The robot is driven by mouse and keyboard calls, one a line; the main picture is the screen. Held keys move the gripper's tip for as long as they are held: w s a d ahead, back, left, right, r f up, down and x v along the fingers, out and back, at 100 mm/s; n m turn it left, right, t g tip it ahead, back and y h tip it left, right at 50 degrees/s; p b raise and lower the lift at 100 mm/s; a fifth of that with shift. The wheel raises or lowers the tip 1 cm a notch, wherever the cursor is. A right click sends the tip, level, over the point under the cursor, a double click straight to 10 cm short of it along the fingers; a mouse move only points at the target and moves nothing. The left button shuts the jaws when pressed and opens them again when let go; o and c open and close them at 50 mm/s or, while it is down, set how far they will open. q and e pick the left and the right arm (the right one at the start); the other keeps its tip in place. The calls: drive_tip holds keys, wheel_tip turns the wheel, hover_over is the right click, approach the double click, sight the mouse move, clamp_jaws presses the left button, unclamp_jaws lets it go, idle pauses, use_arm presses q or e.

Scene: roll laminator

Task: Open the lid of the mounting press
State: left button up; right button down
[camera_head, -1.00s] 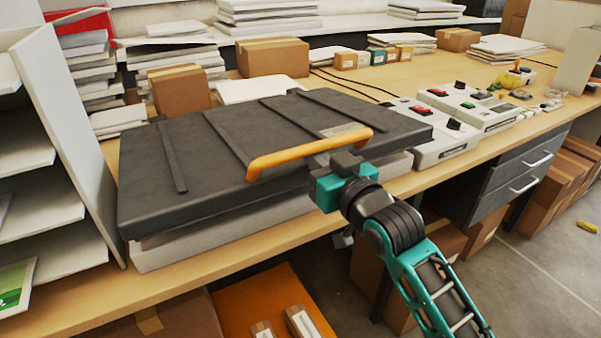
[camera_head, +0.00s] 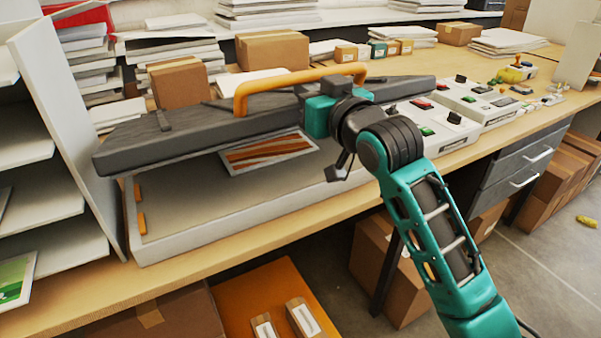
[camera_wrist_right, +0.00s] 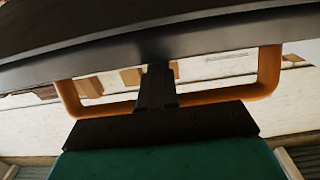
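The mounting press lid (camera_head: 200,137) is dark grey and is raised at its front edge, partly open over the pale press bed (camera_head: 200,205). My right gripper (camera_head: 309,88) is at the right part of the handle. In the right wrist view the dark fingers (camera_wrist_right: 156,88) are closed around the middle of the orange handle (camera_wrist_right: 208,97), below the dark lid edge (camera_wrist_right: 200,45). A picture with red and brown stripes (camera_head: 268,152) lies on the bed under the lid. My left gripper is out of view.
Control boxes with buttons (camera_head: 440,118) stand right of the press. Cardboard boxes (camera_head: 273,50) and paper stacks are behind the lid. A white shelf unit (camera_head: 75,150) stands close on the left. The wooden table's front edge (camera_head: 200,280) is clear.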

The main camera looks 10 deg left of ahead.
drive_tip(key=r, duration=0.1)
drive_tip(key=w+a+r, duration=0.1)
drive_tip(key=r, duration=0.1)
drive_tip(key=w+r, duration=0.1)
drive_tip(key=shift+a+r, duration=0.25)
drive_tip(key=shift+r, duration=0.15)
drive_tip(key=w+a+r, duration=0.4)
drive_tip(key=w+r, duration=0.1)
drive_tip(key=r, duration=0.2)
drive_tip(key=w+a+r, duration=0.4)
drive_tip(key=w+r, duration=0.2)
drive_tip(key=r, duration=0.1)
drive_tip(key=shift+w+r, duration=0.2)
drive_tip(key=shift+r, duration=0.15)
idle(1.2)
drive_tip(key=shift+f, duration=0.1)
